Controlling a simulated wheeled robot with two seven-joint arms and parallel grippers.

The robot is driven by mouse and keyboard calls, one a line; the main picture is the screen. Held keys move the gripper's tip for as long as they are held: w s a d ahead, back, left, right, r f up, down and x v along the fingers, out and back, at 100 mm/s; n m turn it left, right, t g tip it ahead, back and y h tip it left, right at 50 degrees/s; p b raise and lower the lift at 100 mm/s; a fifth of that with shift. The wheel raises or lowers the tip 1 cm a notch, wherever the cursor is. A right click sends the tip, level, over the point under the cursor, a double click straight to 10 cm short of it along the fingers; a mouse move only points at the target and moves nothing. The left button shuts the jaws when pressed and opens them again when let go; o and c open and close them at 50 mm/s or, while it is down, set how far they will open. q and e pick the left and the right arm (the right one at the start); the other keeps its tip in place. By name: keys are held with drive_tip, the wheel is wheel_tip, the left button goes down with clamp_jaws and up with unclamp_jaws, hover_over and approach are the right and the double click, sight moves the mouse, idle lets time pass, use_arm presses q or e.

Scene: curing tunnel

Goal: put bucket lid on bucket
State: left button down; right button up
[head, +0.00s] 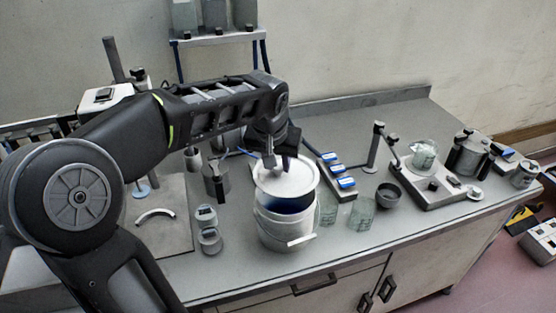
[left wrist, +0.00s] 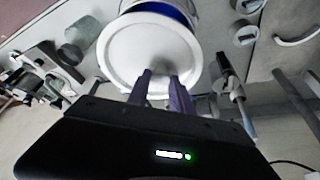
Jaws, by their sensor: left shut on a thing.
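A round white bucket lid (head: 300,182) is held by my left gripper (head: 279,165), which comes down on it from above. The lid is over the white bucket (head: 280,229) on the bench, with a dark blue area showing between the lid's front edge and the bucket's rim. The lid appears raised off the rim and tilted. In the left wrist view the lid (left wrist: 135,50) fills the upper middle, with the gripper's fingers (left wrist: 160,82) on its near side; the exact grip point is partly hidden. The bucket (left wrist: 190,7) shows blue and white behind it. My right gripper is not in view.
Glass beakers (head: 361,214) and a dark bowl (head: 388,195) stand right of the bucket. Blue-topped blocks (head: 338,181) lie behind them. Small metal pieces (head: 209,238) stand to the left. A stand with a beaker (head: 425,156) is farther right. The front right bench edge is mostly clear.

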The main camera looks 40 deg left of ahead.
sight(277, 175)
use_arm(q)
drive_tip(key=shift+f+b, duration=1.55)
drive_tip(key=shift+f, duration=0.8)
drive_tip(key=shift+f+b, duration=0.45)
drive_tip(key=shift+b, duration=0.3)
idle(0.5)
drive_tip(key=c, duration=0.6)
unclamp_jaws()
drive_tip(key=shift+r+p, duration=2.5)
drive_tip(key=shift+r, duration=1)
